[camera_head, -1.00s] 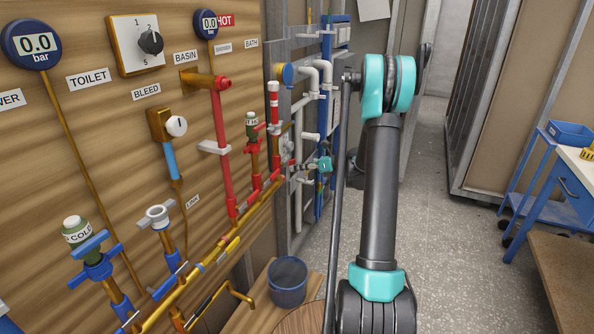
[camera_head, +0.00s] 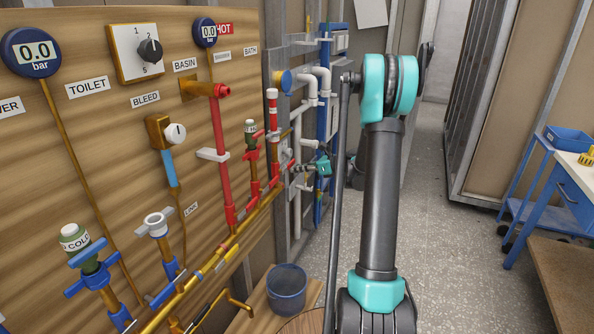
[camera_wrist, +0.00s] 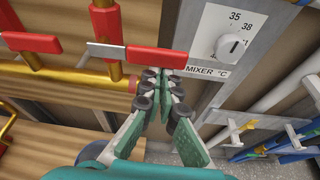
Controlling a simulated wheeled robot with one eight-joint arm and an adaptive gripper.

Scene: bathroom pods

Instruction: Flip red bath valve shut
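In the wrist view, a red lever handle (camera_wrist: 155,60) sticks out to the right from a metal stem that crosses an upright red pipe (camera_wrist: 107,25). It lies crosswise to that pipe. My gripper (camera_wrist: 160,80) is just below the handle, with its tips close together at the lower edge. Nothing shows between the fingers; I cannot tell whether the tips touch the handle. A second red lever (camera_wrist: 30,42) is at the left. In the head view, my gripper (camera_head: 293,168) is small, at the right end of the board, below the BATH label (camera_head: 250,50). The handle beside it is too small to make out.
A mixer dial panel (camera_wrist: 228,42) stands right of the handle in the wrist view. A brass pipe (camera_wrist: 60,75) runs below the levers. In the head view, a dark bucket (camera_head: 287,290) sits on a wooden bench, and a blue cart (camera_head: 548,195) stands right.

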